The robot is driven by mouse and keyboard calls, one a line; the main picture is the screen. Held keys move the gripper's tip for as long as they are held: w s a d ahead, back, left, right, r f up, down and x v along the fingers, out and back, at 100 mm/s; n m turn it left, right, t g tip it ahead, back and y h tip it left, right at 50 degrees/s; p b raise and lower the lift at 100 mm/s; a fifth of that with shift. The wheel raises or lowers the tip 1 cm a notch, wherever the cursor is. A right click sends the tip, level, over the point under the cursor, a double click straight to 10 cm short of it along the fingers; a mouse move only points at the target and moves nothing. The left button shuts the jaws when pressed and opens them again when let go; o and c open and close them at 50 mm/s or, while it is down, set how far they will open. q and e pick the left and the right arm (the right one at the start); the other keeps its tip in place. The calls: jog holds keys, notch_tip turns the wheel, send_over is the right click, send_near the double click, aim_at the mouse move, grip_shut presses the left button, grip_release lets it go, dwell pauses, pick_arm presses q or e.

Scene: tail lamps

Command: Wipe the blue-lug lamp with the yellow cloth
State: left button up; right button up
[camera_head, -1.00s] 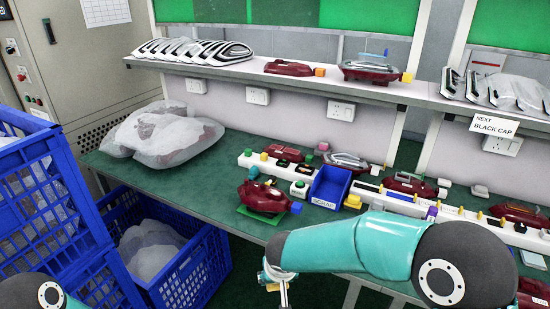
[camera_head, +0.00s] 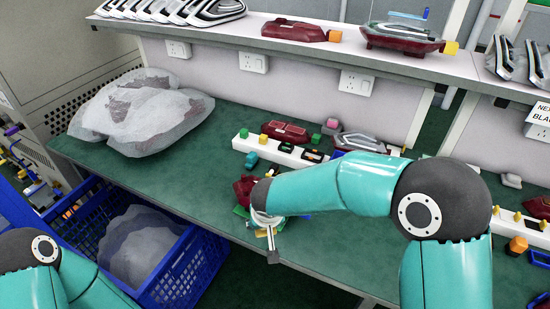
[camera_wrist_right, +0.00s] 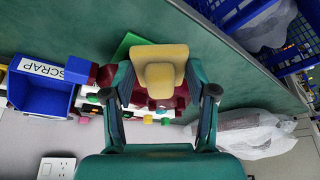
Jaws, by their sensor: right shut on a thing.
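The dark red lamp (camera_head: 243,188) sits on a green pad (camera_head: 240,211) at the bench's front edge. My right arm hides most of it, and its blue lug is not visible in the head view. My right gripper (camera_head: 270,236) is at the lamp's front side. In the wrist view my right gripper (camera_wrist_right: 160,88) is shut on the yellow cloth (camera_wrist_right: 160,62), a thick folded-looking yellow piece. Dark red parts (camera_wrist_right: 107,75) show behind it, beside the green pad (camera_wrist_right: 128,46). I cannot tell whether cloth and lamp touch. My left gripper is out of view.
A white rail (camera_head: 285,152) with small parts and another red lamp (camera_head: 284,131) are behind. The blue SCRAP bin (camera_wrist_right: 40,92) shows in the wrist view. A plastic bag (camera_head: 140,112) lies at left; a blue crate (camera_head: 185,275) stands below the bench.

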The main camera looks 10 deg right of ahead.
jog(key=shift+s+d, duration=0.1)
jog(key=shift+d, duration=0.3)
